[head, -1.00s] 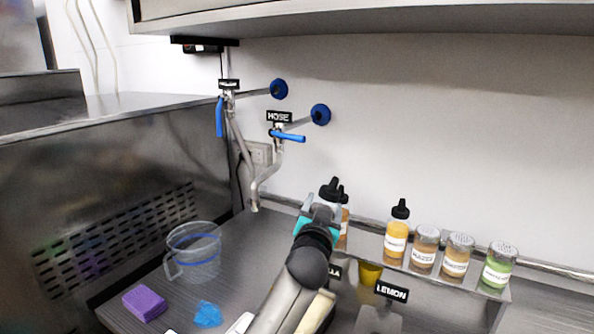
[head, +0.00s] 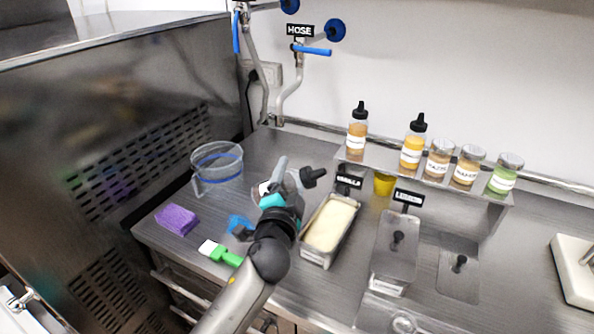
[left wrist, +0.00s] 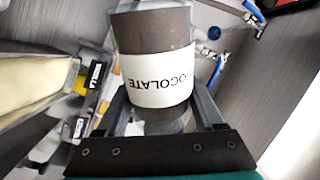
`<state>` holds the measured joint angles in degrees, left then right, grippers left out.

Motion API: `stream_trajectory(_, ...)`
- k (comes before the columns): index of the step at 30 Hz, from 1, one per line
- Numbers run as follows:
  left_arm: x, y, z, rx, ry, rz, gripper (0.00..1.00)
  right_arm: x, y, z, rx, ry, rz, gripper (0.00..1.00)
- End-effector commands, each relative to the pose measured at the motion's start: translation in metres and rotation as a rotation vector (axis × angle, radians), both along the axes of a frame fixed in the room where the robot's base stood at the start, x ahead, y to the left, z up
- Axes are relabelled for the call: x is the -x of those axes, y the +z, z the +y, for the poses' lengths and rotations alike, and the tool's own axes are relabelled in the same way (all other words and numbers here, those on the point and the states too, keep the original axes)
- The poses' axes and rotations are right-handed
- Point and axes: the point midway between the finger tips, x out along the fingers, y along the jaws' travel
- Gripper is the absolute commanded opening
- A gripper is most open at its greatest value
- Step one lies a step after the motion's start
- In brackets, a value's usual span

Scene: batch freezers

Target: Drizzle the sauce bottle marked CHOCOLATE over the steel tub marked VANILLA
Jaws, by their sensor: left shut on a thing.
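The chocolate sauce bottle (left wrist: 155,45), dark brown with a white CHOCOLATE label, fills the middle of the left wrist view. My left gripper (head: 282,180) is shut on it. In the head view the bottle is mostly hidden by the gripper; its black cap (head: 313,177) points right, so the bottle is tilted over. The steel tub marked VANILLA (head: 318,264) holds pale ice cream and stands just right of my left gripper. Its VANILLA sign (head: 348,181) is behind it. The cap is near the tub's back left end. My right gripper is not in view.
A shelf (head: 380,170) behind holds two more sauce bottles and several shaker jars. A lidded LEMON tub (head: 394,250) is right of the vanilla tub. A clear jug (head: 217,168), purple sponge (head: 177,219), blue cloth (head: 238,224) and green-handled scraper (head: 226,256) lie left.

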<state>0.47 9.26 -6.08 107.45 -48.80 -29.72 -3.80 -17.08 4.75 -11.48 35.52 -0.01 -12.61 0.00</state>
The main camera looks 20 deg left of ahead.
Motion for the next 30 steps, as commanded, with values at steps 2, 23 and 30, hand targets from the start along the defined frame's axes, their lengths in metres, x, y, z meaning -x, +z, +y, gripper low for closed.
stream_trajectory(2,0.002,-0.007,0.006,-0.107,-0.002,0.03,0.03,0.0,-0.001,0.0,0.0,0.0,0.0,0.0)
stream_trajectory(23,0.001,-0.044,0.006,-0.911,0.002,0.261,0.03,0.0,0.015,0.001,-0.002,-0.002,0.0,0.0)
stream_trajectory(30,-0.001,-0.032,-0.001,-1.095,0.002,0.316,0.03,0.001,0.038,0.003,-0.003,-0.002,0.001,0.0)
